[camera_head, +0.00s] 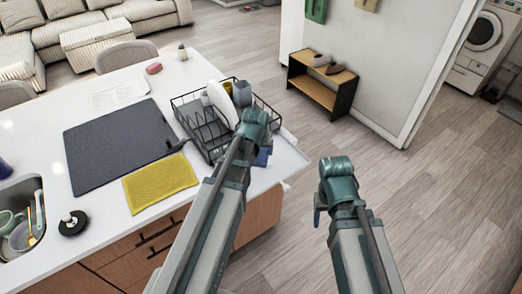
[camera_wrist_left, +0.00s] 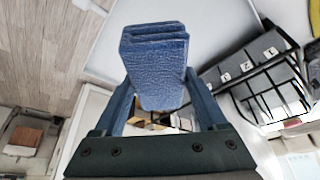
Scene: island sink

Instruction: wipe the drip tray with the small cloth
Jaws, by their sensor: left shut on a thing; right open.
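The small blue cloth (camera_wrist_left: 157,60) is folded and held between the fingers of my left gripper (camera_wrist_left: 160,100) in the left wrist view. In the head view a bit of the blue cloth (camera_head: 263,157) shows just below my left gripper (camera_head: 257,138). The pale drip tray (camera_head: 288,162) lies at the right end of the counter beside the dish rack, partly hidden by my left arm. It also shows behind the cloth in the left wrist view (camera_wrist_left: 220,28). I cannot tell whether the cloth touches it. My right gripper (camera_head: 333,190) is open and empty, off the counter's right side.
A black wire dish rack (camera_head: 205,135) with dishes stands left of the tray. A dark mat (camera_head: 120,145), a yellow cloth (camera_head: 160,183) and a sink (camera_head: 20,220) with dishes lie farther left. A low wooden shelf (camera_head: 322,95) stands on the floor beyond.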

